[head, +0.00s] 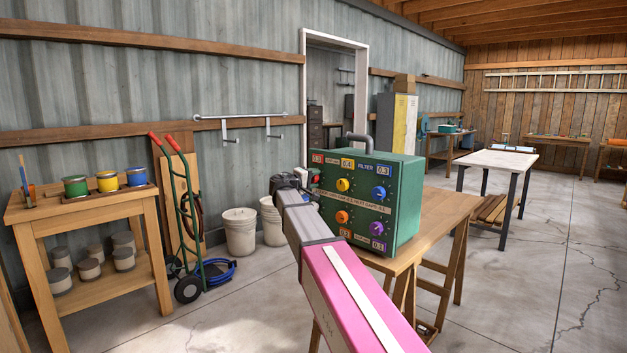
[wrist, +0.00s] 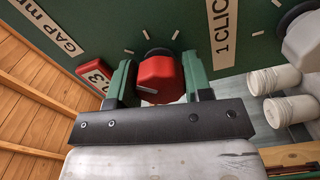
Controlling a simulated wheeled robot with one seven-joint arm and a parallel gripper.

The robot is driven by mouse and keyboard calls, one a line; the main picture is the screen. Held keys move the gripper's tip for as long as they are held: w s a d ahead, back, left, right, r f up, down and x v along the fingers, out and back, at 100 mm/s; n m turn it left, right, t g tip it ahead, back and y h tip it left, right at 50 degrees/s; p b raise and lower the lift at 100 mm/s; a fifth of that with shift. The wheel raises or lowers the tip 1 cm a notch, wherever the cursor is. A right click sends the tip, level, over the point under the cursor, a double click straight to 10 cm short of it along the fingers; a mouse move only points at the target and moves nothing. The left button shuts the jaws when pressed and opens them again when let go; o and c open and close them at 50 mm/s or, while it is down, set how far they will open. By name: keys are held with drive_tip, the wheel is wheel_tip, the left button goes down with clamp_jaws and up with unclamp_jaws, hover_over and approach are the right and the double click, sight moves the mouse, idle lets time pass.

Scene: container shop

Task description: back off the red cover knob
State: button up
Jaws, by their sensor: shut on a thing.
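The green filter box (head: 405,215) stands on a wooden table, its front panel carrying several coloured knobs. The red cover knob (wrist: 160,80) sits on that panel near the middle of the wrist view, with white tick marks around it. My gripper (wrist: 159,84) is shut on the red knob, one green finger on each side of it. In the head view my arm reaches to the left side of the panel, and my gripper (head: 300,181) partly hides that area. The knob's base is mostly hidden behind its red body.
Yellow (head: 343,185), blue (head: 379,194), orange (head: 342,217) and purple (head: 376,229) knobs share the panel. A pale grey knob (wrist: 302,38) is at the right of the wrist view. White buckets (head: 239,232) and a green hand truck (head: 184,205) stand left of the table (head: 440,215).

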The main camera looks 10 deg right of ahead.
drive_tip(key=o, duration=0.9)
drive_tip(key=v, duration=1)
drive_tip(key=shift+s+a, duration=0.2)
drive_tip(key=shift+a, duration=0.15)
drive_tip(key=s+d+f+g+y, duration=0.2)
drive_tip(key=s+d+f, duration=0.1)
drive_tip(key=f, duration=0.5)
drive_tip(key=s+d+f+m+g+y, duration=0.1)
drive_tip(key=s+d+f+y, duration=0.2)
drive_tip(key=f, duration=0.6)
drive_tip(key=s+d+f+g+y, duration=0.1)
drive_tip(key=s+d+f+g, duration=0.2)
drive_tip(key=f, duration=0.5)
drive_tip(key=s+f+m+g+y, duration=0.1)
drive_tip(key=s+f+y, duration=0.2)
drive_tip(key=s+f, duration=0.3)
drive_tip(key=s+f+m+g+y, duration=0.1)
drive_tip(key=s+f+g+y, duration=0.1)
drive_tip(key=s+f, duration=0.5)
drive_tip(key=s+f+m+g+y, duration=0.1)
drive_tip(key=s+f+m+y, duration=0.1)
drive_tip(key=s+f, duration=0.5)
drive_tip(key=shift+s+a+f+g+y, duration=0.1)
drive_tip(key=shift+s+a+g+y, duration=0.1)
drive_tip(key=shift+s+y, duration=0.3)
drive_tip(key=shift+s+a+f+g+y, duration=0.15)
drive_tip(key=shift+s+y, duration=0.15)
drive_tip(key=shift+s, duration=0.25)
